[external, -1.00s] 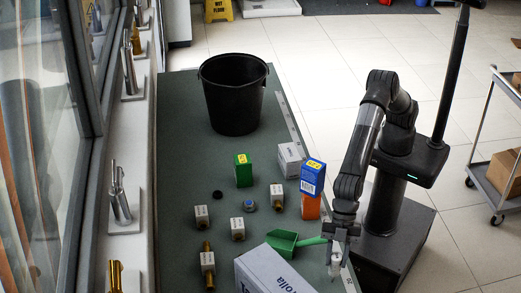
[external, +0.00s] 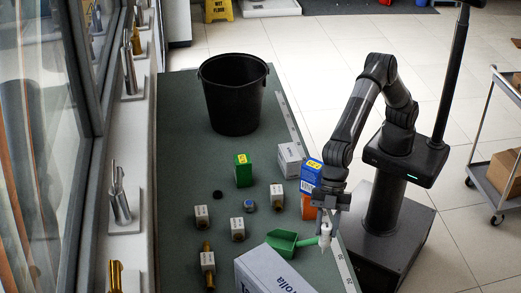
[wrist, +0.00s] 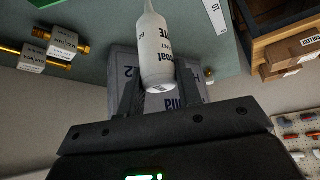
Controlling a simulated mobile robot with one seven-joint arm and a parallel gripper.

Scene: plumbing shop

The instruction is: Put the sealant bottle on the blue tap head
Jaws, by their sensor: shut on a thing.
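The white sealant bottle (external: 325,239) hangs in my gripper (external: 327,226) near the right edge of the green table. In the wrist view, the bottle (wrist: 154,45) with dark lettering sits between the two dark fingers of my gripper (wrist: 158,88), which is shut on it. The blue tap head (external: 249,205) is a small round piece with a blue top, standing mid-table to the left of my gripper. Nothing rests on it. It cannot be made out in the wrist view.
A green scoop (external: 284,241) lies just left of the bottle. A large grey box (external: 272,273) stands in front. Blue (external: 309,178) and orange boxes stand behind the gripper. Several small labelled fittings, a green box (external: 243,171) and a black bucket (external: 233,105) occupy the table.

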